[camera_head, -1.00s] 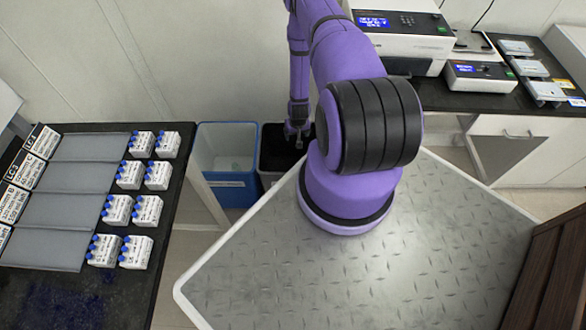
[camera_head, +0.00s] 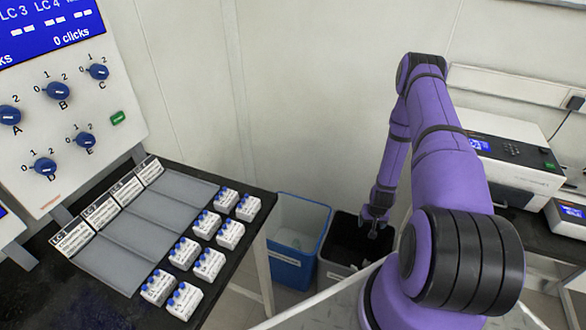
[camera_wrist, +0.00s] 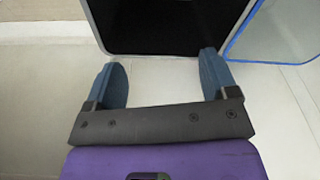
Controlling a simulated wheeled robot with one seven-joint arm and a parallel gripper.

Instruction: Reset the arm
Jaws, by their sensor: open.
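My purple arm rises at the right of the head view and bends down, with my gripper (camera_head: 375,230) hanging in front of the black-lined bin (camera_head: 350,245). In the wrist view my gripper (camera_wrist: 165,75) has its two blue-grey fingers wide apart with nothing between them. The dark opening of the black-lined bin (camera_wrist: 103,40) lies just beyond the fingertips. Whether the gripper is over the bin's rim or beside it is hard to tell in the head view.
A blue bin (camera_head: 286,268) stands left of the black-lined one. A black bench (camera_head: 235,262) carries grey trays (camera_head: 150,215) and several white boxes with blue caps (camera_head: 208,262). A panel with blue knobs (camera_head: 58,90) stands behind it. White instruments (camera_head: 515,165) are at the right.

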